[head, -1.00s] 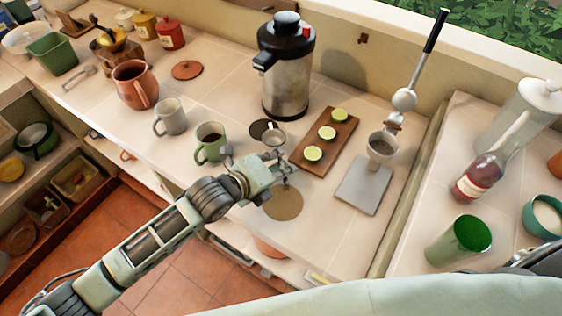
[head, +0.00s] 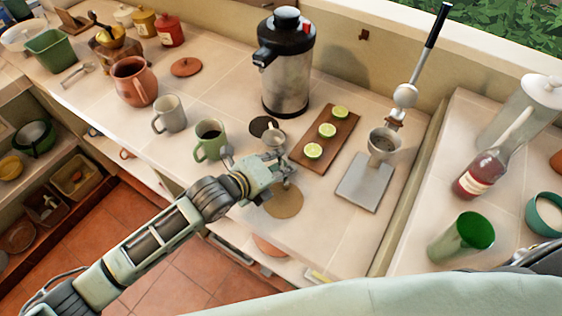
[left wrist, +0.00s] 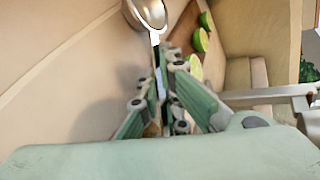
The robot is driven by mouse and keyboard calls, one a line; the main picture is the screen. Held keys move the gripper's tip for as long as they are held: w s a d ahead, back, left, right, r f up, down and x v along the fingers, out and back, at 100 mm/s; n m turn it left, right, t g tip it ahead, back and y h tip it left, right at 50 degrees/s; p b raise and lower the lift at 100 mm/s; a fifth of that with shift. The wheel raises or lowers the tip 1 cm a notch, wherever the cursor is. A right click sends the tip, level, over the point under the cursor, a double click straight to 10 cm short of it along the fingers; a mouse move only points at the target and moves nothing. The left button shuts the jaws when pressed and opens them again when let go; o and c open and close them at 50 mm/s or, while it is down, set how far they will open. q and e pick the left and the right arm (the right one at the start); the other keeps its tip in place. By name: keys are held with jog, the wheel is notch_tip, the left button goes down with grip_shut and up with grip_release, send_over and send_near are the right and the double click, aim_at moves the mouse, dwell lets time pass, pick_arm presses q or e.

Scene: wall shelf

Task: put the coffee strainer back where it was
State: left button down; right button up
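The coffee strainer (head: 274,141) is a small metal bowl with a thin handle. It is just right of the green mug (head: 209,140) with dark liquid, by a dark round coaster (head: 259,126). My left gripper (head: 278,170) is at its near side. In the left wrist view the strainer's bowl (left wrist: 150,12) lies beyond the fingers (left wrist: 163,88), its handle running between them; they look closed on it. Whether the strainer touches the counter is unclear. My right gripper is not in view.
A wooden board (head: 325,136) with lime halves is close on the right. A tan round mat (head: 284,202) lies in front. A steel urn (head: 286,70) stands behind, a lever press (head: 383,146) farther right. A grey mug (head: 170,113) is at left.

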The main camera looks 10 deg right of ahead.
pick_arm(q)
jog(key=shift+f, duration=0.15)
jog(key=c, duration=1.9)
grip_release()
jog(key=shift+o, duration=0.2)
jog(key=v, duration=1.2)
